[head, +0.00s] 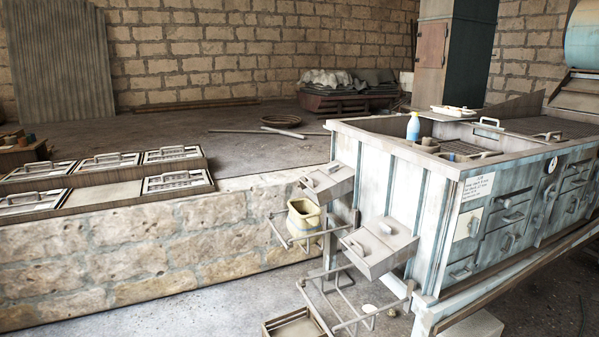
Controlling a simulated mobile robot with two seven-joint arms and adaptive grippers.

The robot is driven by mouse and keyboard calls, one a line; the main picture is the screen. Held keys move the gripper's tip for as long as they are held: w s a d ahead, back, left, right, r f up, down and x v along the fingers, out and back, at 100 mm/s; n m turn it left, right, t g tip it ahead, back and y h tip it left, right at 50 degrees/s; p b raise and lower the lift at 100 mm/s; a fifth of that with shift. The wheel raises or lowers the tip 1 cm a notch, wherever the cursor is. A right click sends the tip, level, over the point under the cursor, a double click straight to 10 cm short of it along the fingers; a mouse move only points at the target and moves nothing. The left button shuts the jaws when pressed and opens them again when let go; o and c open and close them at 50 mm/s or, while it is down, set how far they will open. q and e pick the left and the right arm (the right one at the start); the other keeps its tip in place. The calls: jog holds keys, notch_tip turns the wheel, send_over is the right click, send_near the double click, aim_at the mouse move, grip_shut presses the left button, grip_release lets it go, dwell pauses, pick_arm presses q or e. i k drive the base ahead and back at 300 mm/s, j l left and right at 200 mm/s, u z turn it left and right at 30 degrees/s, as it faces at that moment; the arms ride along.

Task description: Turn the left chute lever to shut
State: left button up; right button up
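A blue-white bench-like machine (388,200) stands at the right, with two grey sloping chutes on its left end. The left chute (333,187) is the farther one, and small lever-like pieces (309,182) show on its top. I cannot tell which piece is its lever or whether it is open or shut. The right chute (372,262) is nearer and lower, with similar pieces on top. Neither of my grippers is in view.
A second rod rack (345,318) below the right chute holds no jar. A wooden-framed tray (290,325) lies at the bottom. A stone wall (150,250) with handled panels on top runs along the left. Bare floor (215,310) lies in front of it.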

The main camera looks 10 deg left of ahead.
aim_at(332, 167)
jog(key=i, duration=1.1)
jog(key=i+j, duration=0.35)
jog(key=i, duration=0.15)
jog(key=i+j, duration=0.35)
jog(key=i, duration=0.2)
